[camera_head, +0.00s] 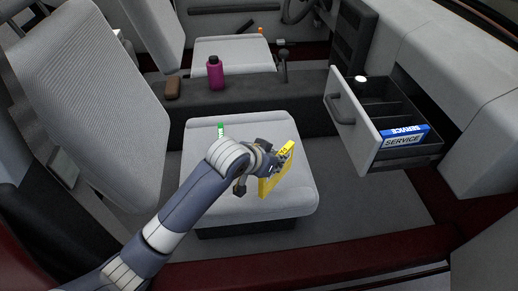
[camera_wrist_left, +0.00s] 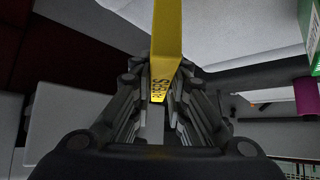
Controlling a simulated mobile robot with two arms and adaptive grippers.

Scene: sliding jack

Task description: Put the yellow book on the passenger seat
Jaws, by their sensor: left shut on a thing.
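The yellow book (camera_head: 272,184) is held upright on edge over the right part of the passenger seat (camera_head: 215,205) in the head view. My left gripper (camera_head: 281,160) is shut on its upper part. In the left wrist view the yellow book (camera_wrist_left: 167,40) stands between the two fingers of my left gripper (camera_wrist_left: 160,95). I cannot tell whether the book's lower edge touches the seat cushion. My right gripper is in neither view.
A small green item (camera_head: 221,130) lies at the seat's back edge. A magenta bottle (camera_head: 215,73) and a brown object (camera_head: 172,88) stand on the console behind. An open drawer (camera_head: 365,150) at right holds a blue service box (camera_head: 404,137).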

